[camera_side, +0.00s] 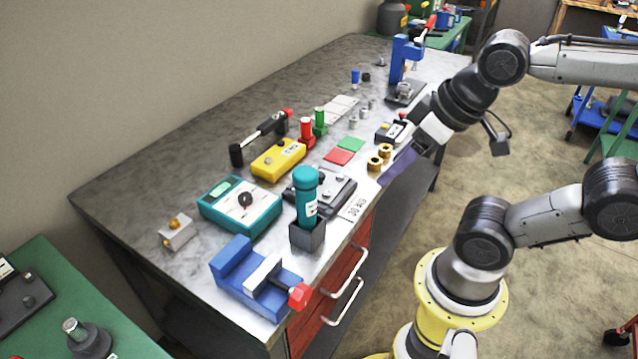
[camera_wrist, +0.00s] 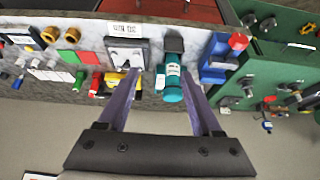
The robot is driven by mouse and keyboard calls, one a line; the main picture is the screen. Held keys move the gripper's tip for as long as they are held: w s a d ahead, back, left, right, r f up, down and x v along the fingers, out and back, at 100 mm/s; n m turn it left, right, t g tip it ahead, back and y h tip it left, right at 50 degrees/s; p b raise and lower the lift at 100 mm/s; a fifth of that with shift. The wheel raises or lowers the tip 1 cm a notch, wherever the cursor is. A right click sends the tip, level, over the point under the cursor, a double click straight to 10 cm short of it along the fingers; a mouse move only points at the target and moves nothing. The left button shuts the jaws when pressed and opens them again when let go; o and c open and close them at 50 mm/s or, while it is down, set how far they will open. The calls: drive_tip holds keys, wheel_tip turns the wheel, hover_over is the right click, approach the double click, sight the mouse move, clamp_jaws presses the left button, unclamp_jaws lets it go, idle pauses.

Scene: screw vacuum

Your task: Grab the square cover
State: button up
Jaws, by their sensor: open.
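A dark, squarish cover-like piece (camera_side: 333,192) with light metal parts on top lies on the grey bench, behind the teal bottle in the side view. It shows in the wrist view as a dark-edged square (camera_wrist: 126,52). I cannot tell for sure that it is the square cover. Flat red (camera_side: 339,157) and green (camera_side: 351,145) squares lie farther along the bench. My gripper (camera_side: 398,166) is at the bench's front edge, apart from these pieces. In the wrist view its purple fingers (camera_wrist: 160,74) are spread wide, with nothing held between them.
A teal bottle (camera_side: 306,196) stands upright in a dark square holder (camera_side: 307,238). A blue vise (camera_side: 250,277), teal meter (camera_side: 240,207), yellow box (camera_side: 278,159) and two brass rings (camera_side: 379,157) crowd the bench (camera_side: 150,205). A printed card (camera_side: 354,207) lies near the front edge.

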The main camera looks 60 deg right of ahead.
idle(0.3)
drive_tip(key=w+d+r+m+g, duration=0.1)
drive_tip(key=w+r+m, duration=0.45)
drive_tip(key=m, duration=0.35)
drive_tip(key=m+g, duration=0.4)
drive_tip(key=m, duration=0.4)
hover_over(320, 174)
wheel_tip(320, 174, down, 8)
drive_tip(key=r, duration=0.1)
drive_tip(key=shift+g, duration=0.3)
drive_tip(key=f, duration=0.6)
drive_tip(key=s+f, duration=0.1)
drive_tip(key=f, duration=0.2)
drive_tip(key=shift+w+f, duration=0.25)
drive_tip(key=shift+f, duration=1.35)
drive_tip(key=shift+w+f, duration=0.2)
drive_tip(key=shift+f, duration=1.4)
clamp_jaws()
drive_tip(key=shift+r, duration=0.1)
